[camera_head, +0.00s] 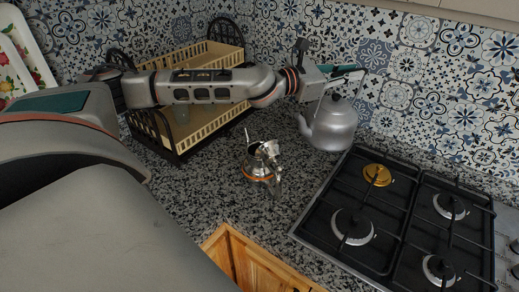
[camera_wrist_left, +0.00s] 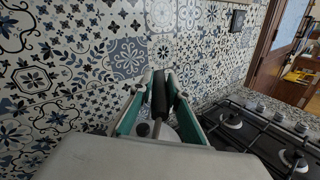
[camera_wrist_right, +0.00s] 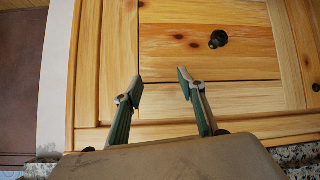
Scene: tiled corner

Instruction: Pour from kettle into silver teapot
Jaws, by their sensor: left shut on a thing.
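A grey metal kettle (camera_head: 333,124) hangs from my left gripper (camera_head: 340,75), which is shut on its handle. The kettle is above the counter, left of the stove's back corner, with its spout pointing left. In the left wrist view the dark handle (camera_wrist_left: 160,92) lies between the fingers (camera_wrist_left: 158,100). The silver teapot (camera_head: 261,164) stands on the granite counter, lower left of the kettle and apart from it, with an orange band around its base. My right gripper (camera_wrist_right: 157,88) is open and empty in front of wooden cabinet doors; it is not visible in the head view.
A gas stove (camera_head: 395,215) with several burners is to the right. A beige two-tier rack (camera_head: 205,125) with dark ends stands behind my left arm. A floral tray (camera_head: 22,60) leans at the far left. Patterned tiles (camera_head: 420,70) line the wall.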

